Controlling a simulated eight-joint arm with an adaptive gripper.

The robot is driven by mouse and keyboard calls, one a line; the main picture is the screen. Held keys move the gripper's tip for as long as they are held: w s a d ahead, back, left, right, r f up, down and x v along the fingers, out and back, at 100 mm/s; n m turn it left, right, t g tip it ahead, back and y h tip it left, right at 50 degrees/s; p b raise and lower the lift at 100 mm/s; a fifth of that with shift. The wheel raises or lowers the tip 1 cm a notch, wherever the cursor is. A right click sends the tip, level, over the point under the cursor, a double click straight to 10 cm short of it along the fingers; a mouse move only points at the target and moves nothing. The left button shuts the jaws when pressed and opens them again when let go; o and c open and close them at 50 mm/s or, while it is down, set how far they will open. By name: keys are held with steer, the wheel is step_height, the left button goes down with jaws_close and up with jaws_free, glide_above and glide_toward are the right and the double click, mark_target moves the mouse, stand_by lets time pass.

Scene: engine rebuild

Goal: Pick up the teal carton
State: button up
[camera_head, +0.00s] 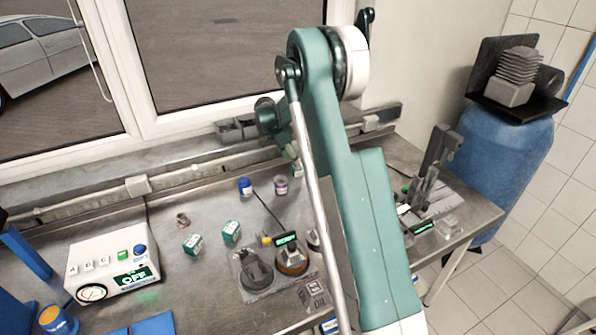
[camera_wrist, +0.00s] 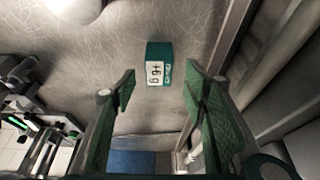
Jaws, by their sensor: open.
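A teal carton (camera_wrist: 158,52) with a white label lies ahead of my gripper (camera_wrist: 158,92) in the wrist view, roughly centred between the two green finger pads. The fingers are open and apart, with nothing held between them. In the head view two teal-and-white cartons, one on the left (camera_head: 193,243) and one on the right (camera_head: 231,232), stand apart on the metal bench. Another small teal carton (camera_head: 296,169) shows partly beside my arm near the back of the bench. My arm hides most of the gripper there.
A blue-capped container (camera_head: 245,186) and a purple-grey can (camera_head: 281,185) stand on the bench (camera_head: 150,218). A white control box (camera_head: 112,268) is at left. Dark round devices (camera_head: 291,262) sit in front. A wall rail (camera_head: 165,183) runs along the back.

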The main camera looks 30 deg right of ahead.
steer(key=shift+d+f, duration=0.1)
steer(key=shift+f, duration=0.15)
steer(key=shift+x, duration=2.5)
steer(key=shift+s, duration=0.1)
steer(key=c, duration=1)
